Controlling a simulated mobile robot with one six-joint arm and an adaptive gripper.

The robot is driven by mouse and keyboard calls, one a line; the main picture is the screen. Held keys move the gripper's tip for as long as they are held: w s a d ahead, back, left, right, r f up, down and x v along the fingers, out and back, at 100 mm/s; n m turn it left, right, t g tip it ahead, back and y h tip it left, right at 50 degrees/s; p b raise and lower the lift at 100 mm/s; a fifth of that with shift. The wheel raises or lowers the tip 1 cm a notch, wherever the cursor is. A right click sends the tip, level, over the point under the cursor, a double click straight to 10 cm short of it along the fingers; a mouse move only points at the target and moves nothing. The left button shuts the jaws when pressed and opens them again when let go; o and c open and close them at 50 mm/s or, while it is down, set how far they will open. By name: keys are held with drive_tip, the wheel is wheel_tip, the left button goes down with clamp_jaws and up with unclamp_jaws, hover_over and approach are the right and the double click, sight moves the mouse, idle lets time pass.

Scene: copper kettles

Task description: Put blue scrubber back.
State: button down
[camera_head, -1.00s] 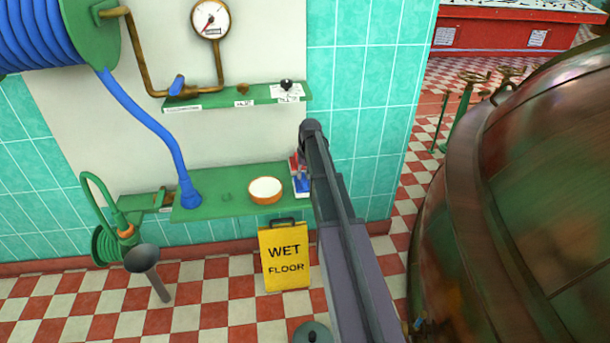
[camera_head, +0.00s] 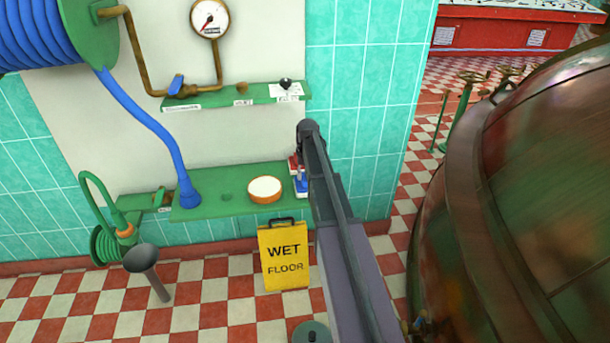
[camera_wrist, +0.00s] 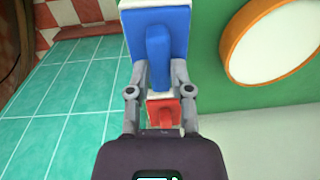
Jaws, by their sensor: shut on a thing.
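The blue scrubber (camera_wrist: 172,24) has a blue block with a pale edge and a raised blue handle. In the wrist view my gripper (camera_wrist: 159,72) is shut on that handle, with a finger on each side. In the head view the blue scrubber (camera_head: 301,186) shows at the right end of the green lower shelf (camera_head: 225,204), partly hidden by my arm. I cannot tell whether it touches the shelf. A red scrubber (camera_wrist: 166,108) is right beside it, between my gripper's finger bases in the wrist view; it also shows in the head view (camera_head: 293,163).
A white-topped round tub (camera_head: 265,187) stands on the shelf left of the scrubbers. A narrow upper shelf (camera_head: 220,101) runs above. A yellow wet-floor sign (camera_head: 284,255) stands below. A large copper kettle (camera_head: 520,200) is close on the right.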

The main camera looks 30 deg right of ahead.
drive_tip(key=shift+f+b, duration=0.3)
drive_tip(key=shift+f, duration=0.05)
drive_tip(key=shift+c, duration=2.2)
unclamp_jaws()
